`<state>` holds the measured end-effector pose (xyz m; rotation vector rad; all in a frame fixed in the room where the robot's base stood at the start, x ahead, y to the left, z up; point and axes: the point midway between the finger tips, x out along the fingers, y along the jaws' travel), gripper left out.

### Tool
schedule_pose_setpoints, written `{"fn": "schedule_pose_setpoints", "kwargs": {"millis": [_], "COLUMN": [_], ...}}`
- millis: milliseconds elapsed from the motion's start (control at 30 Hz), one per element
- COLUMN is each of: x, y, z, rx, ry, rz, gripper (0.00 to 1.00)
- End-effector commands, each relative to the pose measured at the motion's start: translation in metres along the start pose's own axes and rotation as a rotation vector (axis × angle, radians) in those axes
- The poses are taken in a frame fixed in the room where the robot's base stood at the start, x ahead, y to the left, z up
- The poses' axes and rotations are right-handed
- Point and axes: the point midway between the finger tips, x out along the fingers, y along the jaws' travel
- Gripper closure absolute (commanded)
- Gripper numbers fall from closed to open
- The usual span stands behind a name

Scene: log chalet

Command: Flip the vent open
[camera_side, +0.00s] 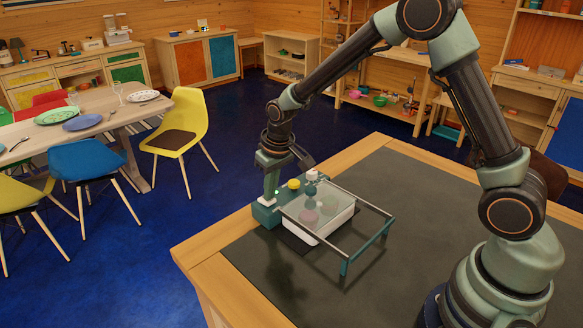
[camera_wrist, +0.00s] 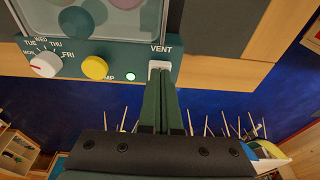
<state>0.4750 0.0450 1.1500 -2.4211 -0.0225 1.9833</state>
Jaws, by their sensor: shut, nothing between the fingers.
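The vent (camera_wrist: 159,65) is a small white switch under the word VENT at the right end of a teal control panel (camera_wrist: 118,56). The panel also shows in the side view (camera_side: 262,215), at the near-left edge of a glass-topped unit. My gripper (camera_wrist: 160,80) is shut and empty, its fingertips right at the vent switch. I cannot tell if they touch it, nor which way the switch is tipped. In the side view, my gripper (camera_side: 270,194) points down at the panel's left end and hides the switch.
Beside the vent are a lit green lamp (camera_wrist: 130,76), a yellow knob (camera_wrist: 95,67) and a white day dial (camera_wrist: 44,65). The glass cover (camera_side: 340,205) stands on teal legs over a white tray (camera_side: 335,222). The dark table mat (camera_side: 400,260) is clear in front.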

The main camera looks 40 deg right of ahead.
Motion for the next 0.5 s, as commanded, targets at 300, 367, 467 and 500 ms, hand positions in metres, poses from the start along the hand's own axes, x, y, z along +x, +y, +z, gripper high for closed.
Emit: {"fn": "schedule_pose_setpoints", "kwargs": {"millis": [300, 367, 467, 500], "x": [0.0059, 0.0054, 0.0052, 0.0048], "y": [0.0001, 0.0001, 0.0001, 0.0001], "z": [0.0014, 0.0011, 0.0011, 0.0010], "rx": [0.000, 0.000, 0.000, 0.000], "ry": [0.000, 0.000, 0.000, 0.000], "rz": [0.000, 0.000, 0.000, 0.000], "gripper": [1.00, 1.00, 1.00, 1.00]}}
